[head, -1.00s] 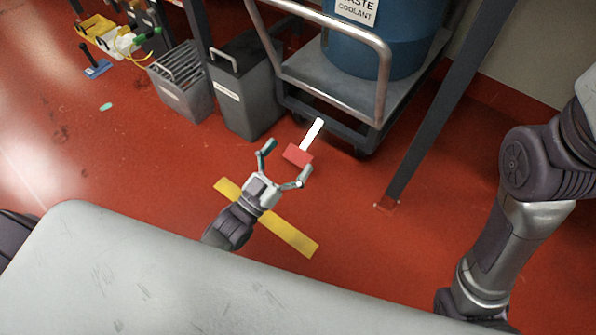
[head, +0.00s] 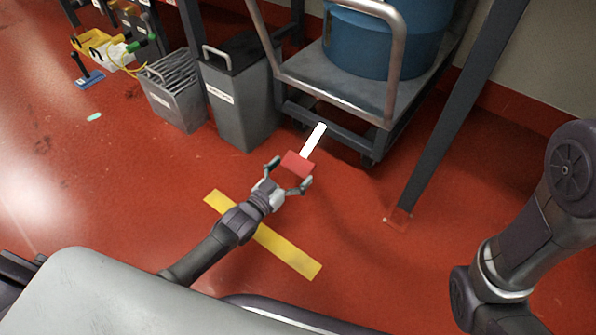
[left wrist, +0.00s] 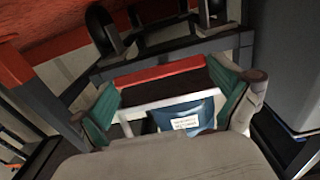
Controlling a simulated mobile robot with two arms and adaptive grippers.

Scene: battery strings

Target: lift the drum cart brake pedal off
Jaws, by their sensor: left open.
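The brake pedal is a red pad (head: 297,164) on a white lever (head: 314,140) that slopes down from the front of the drum cart (head: 335,132). My left gripper (head: 288,178) is open at the pad, one finger at each side of it in the head view. In the left wrist view the pad shows as a red bar (left wrist: 160,74) between the two green-lined fingers (left wrist: 168,100). I cannot tell whether the fingers touch it. My right gripper is out of view; only part of my right arm shows.
A blue drum (head: 370,45) stands on the cart. A dark grey bin (head: 240,105) and a ribbed grey bin (head: 175,92) stand left of it. A dark post (head: 450,125) rises on the right. Yellow tape (head: 290,252) marks the red floor, which is mostly clear in front.

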